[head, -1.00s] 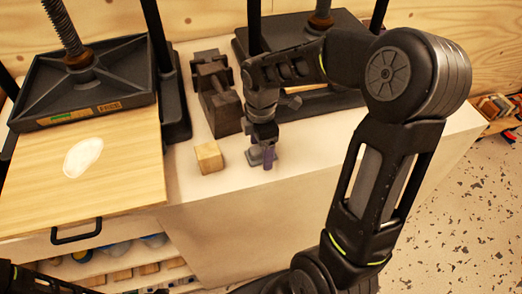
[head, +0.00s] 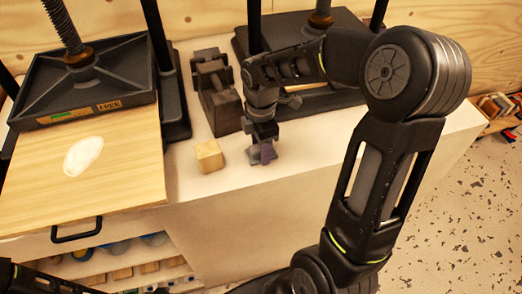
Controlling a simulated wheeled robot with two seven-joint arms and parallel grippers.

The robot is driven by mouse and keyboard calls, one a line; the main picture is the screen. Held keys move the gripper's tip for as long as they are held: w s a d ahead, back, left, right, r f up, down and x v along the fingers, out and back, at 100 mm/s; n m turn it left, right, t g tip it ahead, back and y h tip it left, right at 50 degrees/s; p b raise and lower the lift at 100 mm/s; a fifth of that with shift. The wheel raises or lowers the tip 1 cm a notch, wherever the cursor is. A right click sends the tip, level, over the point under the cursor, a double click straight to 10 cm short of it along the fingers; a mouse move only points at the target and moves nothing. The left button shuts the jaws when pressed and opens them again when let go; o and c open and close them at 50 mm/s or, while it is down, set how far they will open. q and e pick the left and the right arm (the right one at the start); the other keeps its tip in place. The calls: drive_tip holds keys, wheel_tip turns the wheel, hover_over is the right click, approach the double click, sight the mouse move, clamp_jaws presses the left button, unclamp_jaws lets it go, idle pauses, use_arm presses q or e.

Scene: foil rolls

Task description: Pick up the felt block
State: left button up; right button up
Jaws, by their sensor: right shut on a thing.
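A small purple-grey block (head: 267,154), which looks like the felt block, is between the fingers of my right gripper (head: 262,157) in the head view. The right gripper points down near the front edge of the white worktop and is shut on the block. The fingers hide part of it, and I cannot tell how far its underside is from the worktop. My left gripper is not in view; only a dark part of my left arm shows at the lower left corner.
A wooden block (head: 209,156) stands just left of the right gripper. A dark metal vise-like tool (head: 219,100) is behind it. A screw press (head: 85,80) stands at the left, with a white oval (head: 83,156) on the wooden board (head: 120,180). A shelf below holds rolls and blocks.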

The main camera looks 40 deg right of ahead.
drive_tip(key=c, duration=0.7)
drive_tip(key=shift+c, duration=0.2)
wheel_tip(320, 180, up, 10)
drive_tip(key=shift+b, duration=0.4)
